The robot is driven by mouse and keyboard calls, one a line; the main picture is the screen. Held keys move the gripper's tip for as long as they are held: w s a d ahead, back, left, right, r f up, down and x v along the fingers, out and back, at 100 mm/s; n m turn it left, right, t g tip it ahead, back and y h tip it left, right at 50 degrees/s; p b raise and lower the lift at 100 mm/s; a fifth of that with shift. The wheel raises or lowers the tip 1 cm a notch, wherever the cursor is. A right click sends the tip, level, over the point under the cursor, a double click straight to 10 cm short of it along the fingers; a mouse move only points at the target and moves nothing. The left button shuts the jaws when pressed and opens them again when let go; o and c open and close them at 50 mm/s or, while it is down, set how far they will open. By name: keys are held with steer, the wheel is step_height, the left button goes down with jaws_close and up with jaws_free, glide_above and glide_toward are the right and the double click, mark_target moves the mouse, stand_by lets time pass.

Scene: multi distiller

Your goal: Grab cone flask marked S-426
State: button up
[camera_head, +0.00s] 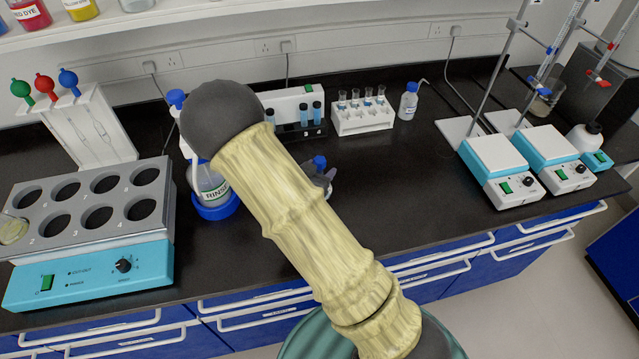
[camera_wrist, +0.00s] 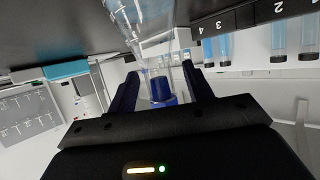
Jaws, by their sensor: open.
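In the wrist view my gripper (camera_wrist: 160,68) is open, with one dark finger on each side of a blue stopper-like piece (camera_wrist: 158,88). Clear glass widens beyond it toward the top of the picture, and a conical glass body (camera_wrist: 130,18) with small markings shows there. I cannot tell whether the glass and the blue piece are one flask. In the head view a blue cap (camera_head: 319,162) shows just past my arm, with a dark bit of gripper by it. My arm hides most of that spot. No label reading S-426 is legible.
Behind are a tube rack (camera_head: 362,120), vials and a small blue-capped bottle (camera_head: 408,105). Hotplates (camera_head: 500,165) with stands are at right. The bench between is clear.

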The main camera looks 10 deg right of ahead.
steer(key=x, duration=0.2)
steer(key=shift+w+d+f, duration=0.1)
steer(key=shift+w+d, duration=0.1)
jaws_close()
stand_by(0.4)
